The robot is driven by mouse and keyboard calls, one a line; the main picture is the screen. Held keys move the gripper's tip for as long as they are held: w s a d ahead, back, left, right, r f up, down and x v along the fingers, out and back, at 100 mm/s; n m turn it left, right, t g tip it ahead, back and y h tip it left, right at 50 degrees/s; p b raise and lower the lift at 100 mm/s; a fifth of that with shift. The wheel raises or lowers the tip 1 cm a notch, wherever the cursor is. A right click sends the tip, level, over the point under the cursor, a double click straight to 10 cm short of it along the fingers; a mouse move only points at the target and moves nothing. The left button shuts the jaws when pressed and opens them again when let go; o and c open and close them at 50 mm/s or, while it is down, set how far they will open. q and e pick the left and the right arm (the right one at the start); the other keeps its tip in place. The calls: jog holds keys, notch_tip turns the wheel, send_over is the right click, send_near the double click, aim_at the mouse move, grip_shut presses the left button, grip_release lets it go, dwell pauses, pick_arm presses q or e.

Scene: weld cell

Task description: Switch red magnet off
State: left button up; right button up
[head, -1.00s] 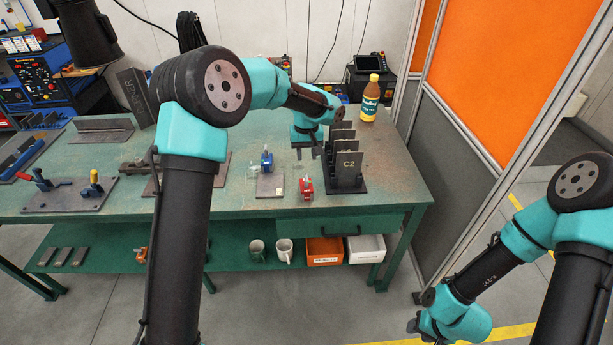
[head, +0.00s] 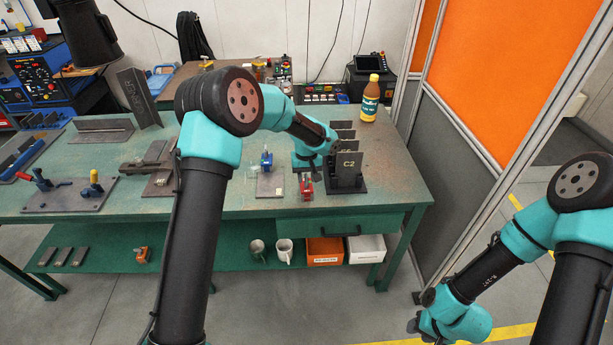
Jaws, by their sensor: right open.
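The red magnet (head: 306,187) stands on the green table, left of the black rack. My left gripper (head: 308,174) is directly over it, pointing down, with its fingertips close to the magnet's top. The wrist and the small size hide whether the fingers touch the magnet or how far apart they are. The magnet's switch cannot be made out. My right gripper (head: 415,325) is low at the bottom right, away from the table, open and mostly hidden by its wrist; nothing shows in it.
A black rack (head: 348,187) with upright dark plates, one marked C2, stands just right of the red magnet. A yellow-capped bottle (head: 370,100) stands behind. Table space in front right is clear.

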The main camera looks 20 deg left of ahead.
pick_arm(q)
grip_shut()
jog(key=shift+m, duration=0.3)
jog(key=m, duration=0.7)
jog(key=shift+m, duration=0.4)
jog(key=m, duration=0.4)
jog(key=shift+m, duration=0.3)
jog(key=m, duration=0.3)
jog(key=shift+r+m, duration=0.1)
jog(key=shift+m, duration=0.2)
dwell(0.7)
jog(key=shift+o, duration=0.3)
grip_release()
